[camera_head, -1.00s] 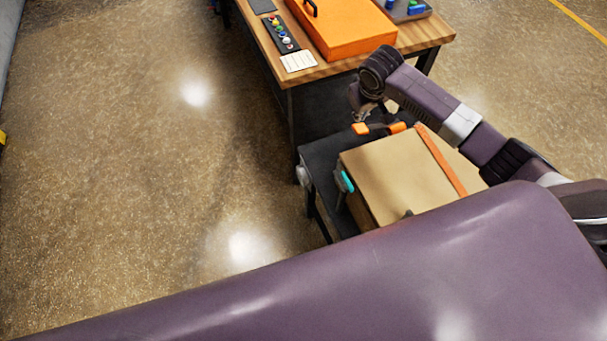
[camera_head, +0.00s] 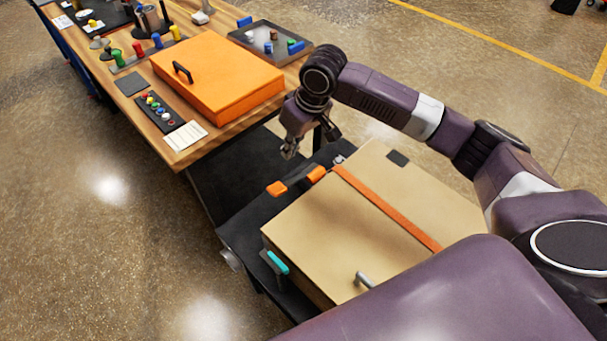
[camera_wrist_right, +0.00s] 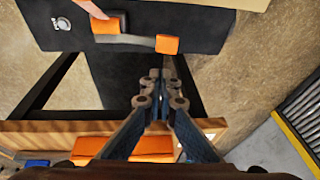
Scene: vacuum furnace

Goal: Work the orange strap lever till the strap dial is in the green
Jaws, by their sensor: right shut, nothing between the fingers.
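The orange strap (camera_head: 385,207) runs over the top of a tan box (camera_head: 330,235). At the box's far side, on a dark cart, is the strap lever, with an orange end (camera_head: 277,188) and an orange block (camera_head: 316,174). In the right wrist view its grey bar (camera_wrist_right: 138,41) lies crosswise between the two orange parts. A small pale round piece (camera_wrist_right: 62,23), possibly the strap dial, sits on the dark plate; its reading is too small to tell. My right gripper (camera_head: 289,152) is shut and empty, pointing down just beyond the lever, apart from it. My left gripper is out of view.
A wooden bench (camera_head: 190,155) stands beyond the cart (camera_head: 240,225) with an orange case (camera_head: 215,75), a grey tray (camera_head: 270,45) and several coloured pieces. Floor to the left is clear.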

